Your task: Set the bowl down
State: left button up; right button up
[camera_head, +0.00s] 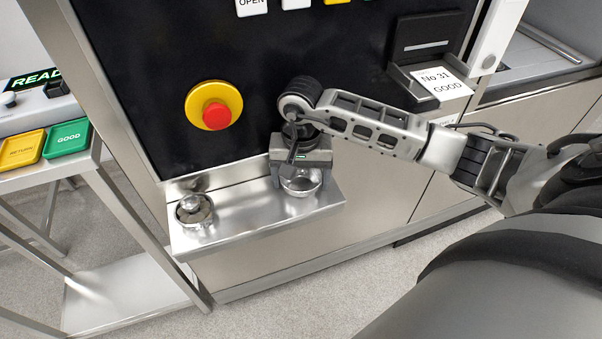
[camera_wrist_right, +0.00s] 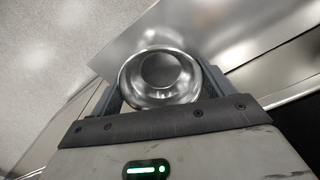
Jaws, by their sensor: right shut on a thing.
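A shiny metal bowl (camera_head: 302,183) is at the right end of the steel shelf (camera_head: 245,219) in the head view. My right gripper (camera_head: 300,176) is above it, pointing down, and is shut on its rim. In the right wrist view the bowl (camera_wrist_right: 160,77) sits between the two fingers, its round inside showing empty. The bowl is at or just above the shelf surface; I cannot tell whether it touches. My left gripper is not in view.
A second metal bowl (camera_head: 194,209) with dark contents and a round piece stands at the shelf's left end. The shelf's middle is clear. A red emergency button (camera_head: 216,115) on a yellow base is on the black panel.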

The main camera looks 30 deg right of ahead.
aim_at(301, 187)
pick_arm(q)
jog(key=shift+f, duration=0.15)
pick_arm(e)
jog(key=shift+f, duration=0.1)
jog(key=o, duration=0.6)
jog(key=shift+f+b, duration=0.1)
jog(key=shift+b, duration=0.2)
jog(key=shift+c, duration=0.2)
jog(key=o, duration=0.4)
jog(key=shift+r, duration=0.2)
pick_arm(q)
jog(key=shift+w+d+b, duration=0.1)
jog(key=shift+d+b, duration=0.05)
jog(key=shift+b, duration=0.15)
pick_arm(e)
notch_tip(301, 187, up, 12)
jog(key=shift+r, duration=0.1)
